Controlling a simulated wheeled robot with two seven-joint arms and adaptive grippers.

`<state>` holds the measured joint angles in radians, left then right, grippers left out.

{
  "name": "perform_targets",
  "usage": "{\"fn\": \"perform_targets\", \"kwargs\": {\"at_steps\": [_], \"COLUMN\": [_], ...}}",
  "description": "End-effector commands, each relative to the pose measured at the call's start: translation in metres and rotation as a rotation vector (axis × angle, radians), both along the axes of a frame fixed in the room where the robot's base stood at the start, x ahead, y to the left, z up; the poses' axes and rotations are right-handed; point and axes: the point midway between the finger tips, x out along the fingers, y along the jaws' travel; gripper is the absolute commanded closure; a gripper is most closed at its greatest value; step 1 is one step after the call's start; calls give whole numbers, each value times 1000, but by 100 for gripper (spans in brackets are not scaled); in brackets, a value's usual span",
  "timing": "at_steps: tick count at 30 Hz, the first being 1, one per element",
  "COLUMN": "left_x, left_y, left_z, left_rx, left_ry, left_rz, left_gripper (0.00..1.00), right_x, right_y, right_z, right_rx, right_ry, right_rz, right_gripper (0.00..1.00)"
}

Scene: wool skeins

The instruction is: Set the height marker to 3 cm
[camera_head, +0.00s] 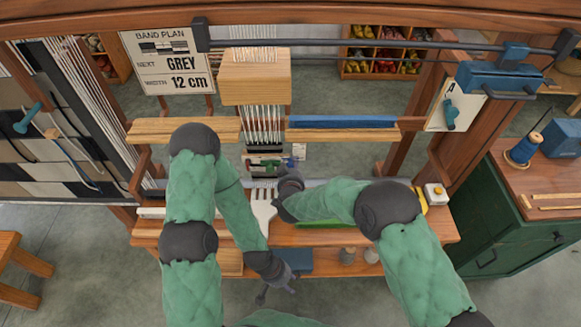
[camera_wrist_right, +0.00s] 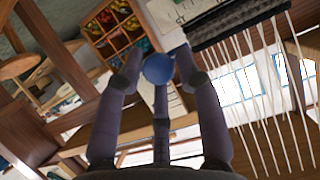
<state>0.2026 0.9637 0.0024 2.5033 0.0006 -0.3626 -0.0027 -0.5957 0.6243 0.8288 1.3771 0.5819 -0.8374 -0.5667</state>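My right gripper (camera_head: 283,190) is at the middle of the loom, beside the lower end of the white warp threads. In the right wrist view my right gripper (camera_wrist_right: 158,62) has its fingers apart, with a round blue knob (camera_wrist_right: 158,69) between the tips; I cannot tell whether they touch it. The knob may be the height marker, but no scale figures are readable. Small red, green and white parts (camera_head: 270,163) show just beyond this gripper in the head view. My left gripper (camera_head: 277,291) hangs low in front of the loom bench, its fingers spread and empty.
A white comb (camera_head: 263,208) lies on the wooden bench between my arms. A sign (camera_head: 168,62) reads grey, 12 cm. A wooden block (camera_head: 255,78) and a blue-topped bar (camera_head: 341,122) stand behind. A green cabinet (camera_head: 520,215) is at right.

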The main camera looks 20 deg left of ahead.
Motion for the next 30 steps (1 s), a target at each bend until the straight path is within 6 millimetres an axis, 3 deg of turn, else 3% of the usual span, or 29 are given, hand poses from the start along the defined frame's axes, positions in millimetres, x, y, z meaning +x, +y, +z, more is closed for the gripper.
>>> {"fn": "perform_targets", "kwargs": {"at_steps": [1,3,11,19,29,30], "left_x": [0,0,0,0,0,0], "left_y": [0,0,0,0,0,0], "left_z": [0,0,4,25,24,24], "left_rx": [0,0,0,0,0,0], "left_ry": [0,0,0,0,0,0], "left_rz": [0,0,0,0,0,0], "left_gripper": [60,60,60,60,60,60], "right_x": [0,0,0,1,1,1], "right_y": [0,0,0,0,0,0], "right_z": [0,0,6,33,32,32], "right_rx": [0,0,1,2,2,2], "right_ry": [0,0,-2,-5,-5,-4], "right_rz": [0,0,0,0,-1,-1], "right_gripper": [88,100,100,100,100,61]}}
